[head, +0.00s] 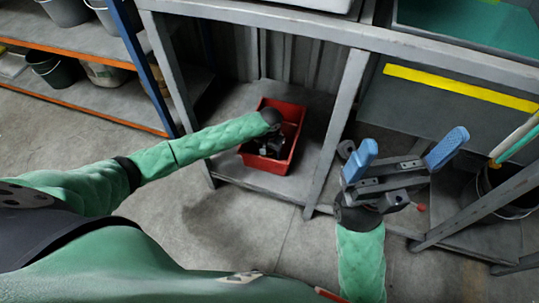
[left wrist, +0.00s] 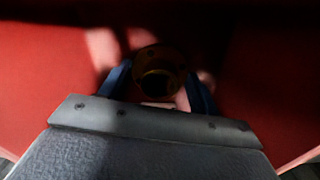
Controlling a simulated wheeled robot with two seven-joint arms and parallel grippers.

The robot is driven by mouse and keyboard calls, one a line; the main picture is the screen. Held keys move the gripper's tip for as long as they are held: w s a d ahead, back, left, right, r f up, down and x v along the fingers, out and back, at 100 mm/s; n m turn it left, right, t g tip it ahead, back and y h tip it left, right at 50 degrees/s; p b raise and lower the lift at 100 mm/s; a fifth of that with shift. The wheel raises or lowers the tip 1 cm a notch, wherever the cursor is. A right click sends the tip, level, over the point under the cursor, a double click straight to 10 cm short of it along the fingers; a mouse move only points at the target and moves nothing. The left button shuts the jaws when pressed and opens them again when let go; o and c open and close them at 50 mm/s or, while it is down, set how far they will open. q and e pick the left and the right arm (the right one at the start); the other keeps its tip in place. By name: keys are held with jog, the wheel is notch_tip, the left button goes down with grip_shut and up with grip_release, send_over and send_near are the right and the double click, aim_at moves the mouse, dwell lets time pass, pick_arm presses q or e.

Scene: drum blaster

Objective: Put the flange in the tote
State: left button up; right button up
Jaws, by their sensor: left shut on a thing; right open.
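The red tote (head: 265,163) stands on the lower shelf of the grey metal bench in the head view. My left arm reaches into it, and my left gripper (head: 264,145) is down inside its walls. In the left wrist view the flange (left wrist: 158,72), a dark brownish ring with a round opening, sits between the two blue fingers, which are shut on it. Red tote walls show on both sides there. Shadow hides whether the flange touches the tote's floor. My right gripper (head: 405,165) is open and empty, in front of the bench at the right.
Bench posts (head: 337,125) stand on both sides of the tote, and the bench top (head: 270,15) lies above it. A shelf rack (head: 75,55) with buckets is at the left. A dark bucket (head: 507,190) stands at the right. Floor in front is clear.

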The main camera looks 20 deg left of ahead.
pick_arm(q)
jog(key=shift+f, duration=0.1)
dwell(0.3)
jog(key=o, duration=1.2)
jog(key=shift+f, duration=0.1)
jog(key=shift+o, duration=0.2)
